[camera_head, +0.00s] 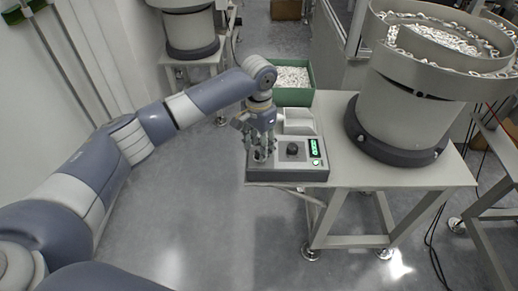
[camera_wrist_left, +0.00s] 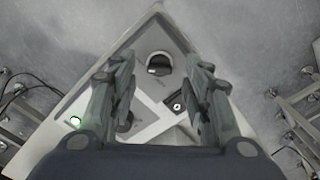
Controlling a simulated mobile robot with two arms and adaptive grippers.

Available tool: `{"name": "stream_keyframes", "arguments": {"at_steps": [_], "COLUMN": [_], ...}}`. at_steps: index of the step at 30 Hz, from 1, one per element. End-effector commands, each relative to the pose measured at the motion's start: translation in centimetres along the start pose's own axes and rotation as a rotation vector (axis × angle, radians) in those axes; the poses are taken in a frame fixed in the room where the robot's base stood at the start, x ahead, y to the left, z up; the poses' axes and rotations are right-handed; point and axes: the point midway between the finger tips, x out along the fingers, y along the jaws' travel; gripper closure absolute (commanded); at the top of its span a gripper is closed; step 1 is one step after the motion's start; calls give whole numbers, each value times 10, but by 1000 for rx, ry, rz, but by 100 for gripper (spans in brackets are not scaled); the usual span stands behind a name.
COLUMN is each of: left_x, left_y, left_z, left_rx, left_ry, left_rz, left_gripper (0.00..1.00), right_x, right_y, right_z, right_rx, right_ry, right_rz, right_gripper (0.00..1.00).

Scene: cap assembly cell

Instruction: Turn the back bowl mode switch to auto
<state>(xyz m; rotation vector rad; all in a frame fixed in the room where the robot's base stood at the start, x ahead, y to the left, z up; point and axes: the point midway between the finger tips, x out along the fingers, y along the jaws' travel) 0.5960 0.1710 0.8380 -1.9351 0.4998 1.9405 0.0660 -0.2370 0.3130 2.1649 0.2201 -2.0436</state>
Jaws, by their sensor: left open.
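A grey control box (camera_head: 287,174) sits on the front left of the bowl table. On it a dark knob (camera_head: 292,150) stands beside a green display (camera_head: 314,148) and a green light (camera_head: 316,162). My left gripper (camera_head: 262,155) points down over the box's left part, open, partly hiding the controls there. In the left wrist view, a round black switch (camera_wrist_left: 158,65) with a pale mark lies between the open fingers, apart from both. A small dark control (camera_wrist_left: 175,102) is near the right finger. I cannot read the switch labels. The right gripper is not in view.
A large feeder bowl (camera_head: 405,110) with white parts stands right of the box on the table (camera_head: 400,178). A green bin (camera_head: 293,97) of white parts is behind. Another feeder (camera_head: 190,35) stands at the back. The floor (camera_head: 190,230) in front is clear.

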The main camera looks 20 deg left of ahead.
Motion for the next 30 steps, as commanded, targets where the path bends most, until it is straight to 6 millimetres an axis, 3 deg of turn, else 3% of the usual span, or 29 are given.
{"name": "stream_keyframes", "arguments": {"at_steps": [8,15,21,30], "left_x": [22,22,22,20], "left_y": [0,0,0,0], "left_z": [0,0,-1,0], "left_rx": [1,1,1,-13], "left_ry": [1,2,2,2], "left_rz": [0,0,0,1], "left_gripper": [55,55,99,100], "right_x": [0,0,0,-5], "right_y": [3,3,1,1], "right_z": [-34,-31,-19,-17], "right_rx": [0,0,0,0], "right_ry": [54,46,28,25], "right_rz": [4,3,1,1], "right_gripper": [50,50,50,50]}}
